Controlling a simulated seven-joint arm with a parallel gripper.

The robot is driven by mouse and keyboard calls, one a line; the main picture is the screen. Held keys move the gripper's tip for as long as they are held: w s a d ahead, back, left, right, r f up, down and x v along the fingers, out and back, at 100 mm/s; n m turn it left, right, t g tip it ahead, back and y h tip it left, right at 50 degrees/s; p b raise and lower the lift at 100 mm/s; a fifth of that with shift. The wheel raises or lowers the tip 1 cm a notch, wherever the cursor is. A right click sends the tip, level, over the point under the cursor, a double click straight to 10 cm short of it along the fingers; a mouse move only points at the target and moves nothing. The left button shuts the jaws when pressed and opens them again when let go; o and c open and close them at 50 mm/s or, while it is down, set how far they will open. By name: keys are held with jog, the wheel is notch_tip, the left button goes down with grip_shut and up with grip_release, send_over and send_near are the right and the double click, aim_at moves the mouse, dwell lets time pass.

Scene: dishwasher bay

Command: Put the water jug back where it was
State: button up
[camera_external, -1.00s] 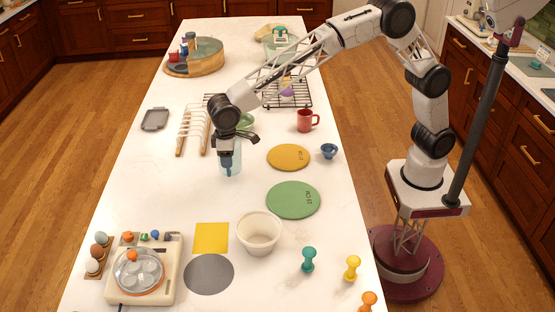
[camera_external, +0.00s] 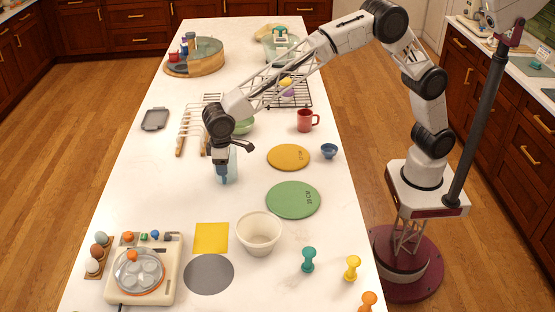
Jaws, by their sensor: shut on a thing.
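The water jug (camera_external: 231,168) is a clear, pale blue vessel near the middle of the white counter. My gripper (camera_external: 222,172) is at the jug, pointing down, and is shut on it at its left side. The fingers and wrist hide part of the jug's upper left. The jug looks upright; I cannot tell whether its base touches the counter.
A yellow disc (camera_external: 289,157) and a green disc (camera_external: 293,200) lie to the right. A wooden-handled rack (camera_external: 193,130) and a green bowl (camera_external: 243,127) are behind. A white bowl (camera_external: 258,233) and yellow square (camera_external: 211,238) are in front.

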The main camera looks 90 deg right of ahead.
jog(key=shift+f, duration=0.55)
jog(key=o, duration=1.2)
jog(key=shift+o, duration=0.2)
jog(key=shift+r, duration=0.2)
notch_tip(320, 180, up, 12)
dwell(0.3)
jog(key=shift+s+d, duration=0.1)
jog(key=shift+s, duration=0.05)
